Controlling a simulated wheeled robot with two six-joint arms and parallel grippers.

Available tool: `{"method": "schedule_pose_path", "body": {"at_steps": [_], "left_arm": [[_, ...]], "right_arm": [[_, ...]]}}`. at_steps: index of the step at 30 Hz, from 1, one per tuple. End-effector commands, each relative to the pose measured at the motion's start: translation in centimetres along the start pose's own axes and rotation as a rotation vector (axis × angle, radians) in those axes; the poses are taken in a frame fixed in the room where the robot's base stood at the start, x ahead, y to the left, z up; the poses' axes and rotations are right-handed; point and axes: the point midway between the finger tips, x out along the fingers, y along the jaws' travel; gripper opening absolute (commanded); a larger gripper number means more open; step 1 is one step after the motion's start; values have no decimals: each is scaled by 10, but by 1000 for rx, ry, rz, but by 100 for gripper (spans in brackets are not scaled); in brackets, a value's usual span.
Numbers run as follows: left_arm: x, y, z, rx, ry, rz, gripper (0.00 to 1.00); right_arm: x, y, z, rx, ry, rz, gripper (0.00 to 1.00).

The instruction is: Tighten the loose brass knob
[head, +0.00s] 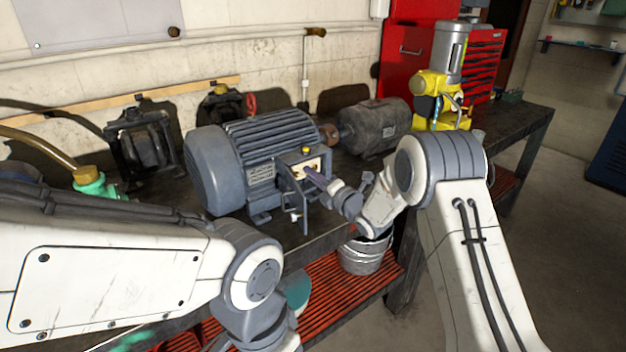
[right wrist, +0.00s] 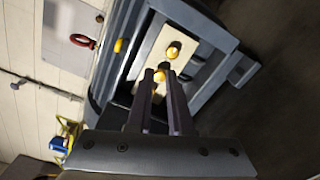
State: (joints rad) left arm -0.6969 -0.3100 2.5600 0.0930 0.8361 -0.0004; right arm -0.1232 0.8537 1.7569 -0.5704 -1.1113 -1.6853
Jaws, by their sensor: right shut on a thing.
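A blue-grey finned motor (head: 265,145) stands on the dark workbench. Its open terminal box (head: 293,163) faces front right and holds a pale plate with brass knobs. In the right wrist view the pale plate (right wrist: 150,50) shows one free brass knob (right wrist: 173,50) and a second brass knob (right wrist: 160,76) between my fingertips. My right gripper (head: 310,173) reaches the box from the right. It also shows in the right wrist view (right wrist: 160,73), shut on the second knob, whose sides the fingers partly hide. My left arm crosses the lower left, its gripper out of view. I cannot see how tight the knob sits.
A brown-grey motor (head: 373,127) and a yellow machine (head: 441,85) stand to the right on the bench. A dark machine (head: 146,140) stands at the left. A metal bucket (head: 362,257) sits on the red slatted lower shelf (head: 335,290). Open floor lies at the right.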

Motion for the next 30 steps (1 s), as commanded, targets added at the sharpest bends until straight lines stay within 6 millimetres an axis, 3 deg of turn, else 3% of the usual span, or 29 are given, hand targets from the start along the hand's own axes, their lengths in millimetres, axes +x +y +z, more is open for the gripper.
{"method": "schedule_pose_path", "body": {"at_steps": [12, 30], "left_arm": [[40, -3, 2, 0, 0, 0, 50], [66, -5, 4, 0, 0, 0, 50]], "right_arm": [[0, -4, 0, 362, -3, 1, 0], [-1, -3, 1, 935, -4, -1, 0]]}}
